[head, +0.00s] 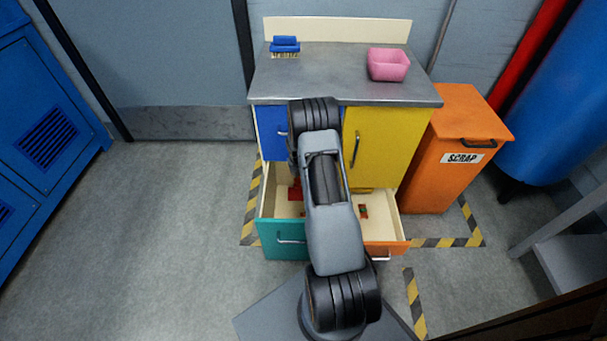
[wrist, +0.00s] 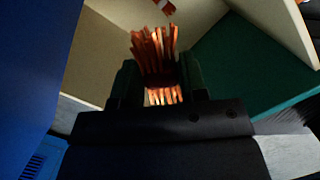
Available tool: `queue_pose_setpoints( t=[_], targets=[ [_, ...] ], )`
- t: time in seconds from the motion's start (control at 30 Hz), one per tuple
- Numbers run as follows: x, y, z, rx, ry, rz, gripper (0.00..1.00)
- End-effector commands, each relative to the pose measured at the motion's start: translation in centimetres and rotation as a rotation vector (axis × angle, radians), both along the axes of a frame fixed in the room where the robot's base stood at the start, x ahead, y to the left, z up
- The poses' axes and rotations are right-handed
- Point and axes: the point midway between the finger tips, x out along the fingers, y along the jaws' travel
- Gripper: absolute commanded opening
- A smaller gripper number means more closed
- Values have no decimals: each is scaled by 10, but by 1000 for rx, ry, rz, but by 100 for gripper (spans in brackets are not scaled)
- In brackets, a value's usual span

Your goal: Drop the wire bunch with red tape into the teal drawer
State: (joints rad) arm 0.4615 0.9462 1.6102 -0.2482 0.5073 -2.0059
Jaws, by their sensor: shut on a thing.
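The wire bunch (wrist: 154,52) is a bundle of copper-orange strands in the wrist view. A dark band crosses its middle between the jaws, and its tape colour is hard to tell. My gripper (wrist: 160,83) is shut on the bunch, with strands sticking out on both sides of the jaws. The teal drawer (head: 275,242) is pulled open at the lower left of the cabinet in the head view. In the wrist view its cream inside and teal panel (wrist: 245,70) show beyond the bunch. My arm hides the gripper in the head view.
A red item (head: 295,191) shows inside the teal drawer. An open orange drawer (head: 385,248) with small items is to its right. The blue door (head: 270,134) and yellow door (head: 380,145) are above. An orange scrap bin (head: 455,185) stands right.

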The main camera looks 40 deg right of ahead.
Motion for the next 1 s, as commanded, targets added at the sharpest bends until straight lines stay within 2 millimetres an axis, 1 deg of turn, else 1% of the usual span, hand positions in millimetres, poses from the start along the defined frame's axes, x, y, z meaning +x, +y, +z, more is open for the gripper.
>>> queue_pose_setpoints(
  t=[0.03, 0.07, 0.33, 0.37, 0.63, 0.87, 1.0],
  targets=[
    [0, 0, -5, -1, -1, 0, 16],
    [0, 0, -5, -1, -1, 0, 16],
    [0, 0, -5, -1, -1, -1, 16],
    [0, 0, -5, -1, -1, -1, 43],
    [0, 0, -5, 0, 0, -1, 69],
    [0, 0, -5, 0, 0, 0, 70],
    [0, 0, 4, -1, -1, -1, 70]
  ],
)
